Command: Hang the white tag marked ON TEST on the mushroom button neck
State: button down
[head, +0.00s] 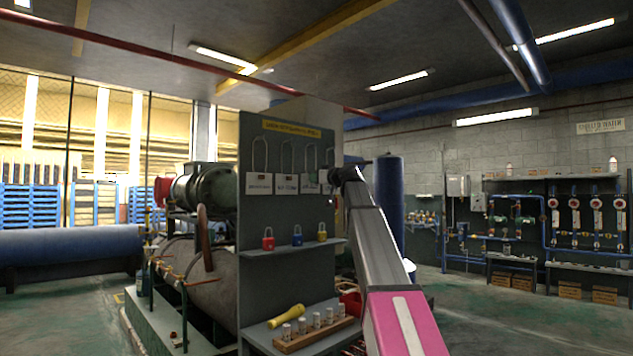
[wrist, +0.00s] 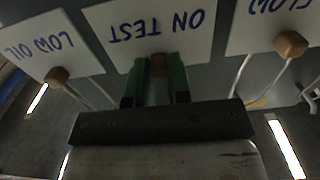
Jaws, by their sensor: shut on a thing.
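The white ON TEST tag (wrist: 160,32) shows upside down at the top middle of the wrist view. A small brown block (wrist: 158,62) is at its edge. My gripper (wrist: 157,84) has its green fingers closed on this block. In the head view my gripper (head: 324,178) is at the tool board, by the right part of the tag row, and partly covers it. Other white tags are close on both sides in the wrist view: LOW OIL (wrist: 38,45) on the left and a partly cut-off one (wrist: 275,22) on the right. I cannot make out the mushroom button.
The grey board (head: 285,215) carries wire-looped tags and a shelf of red, blue and yellow padlocks (head: 297,236). A lower shelf holds a yellow torch (head: 286,316) and a wooden rack (head: 313,331). A compressor (head: 205,187) stands left. Open floor lies right.

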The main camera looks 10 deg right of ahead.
jog(key=shift+r, duration=1.35)
jog(key=v, duration=0.8)
jog(key=shift+s, duration=0.2)
jog(key=shift+d, duration=0.15)
dwell(0.3)
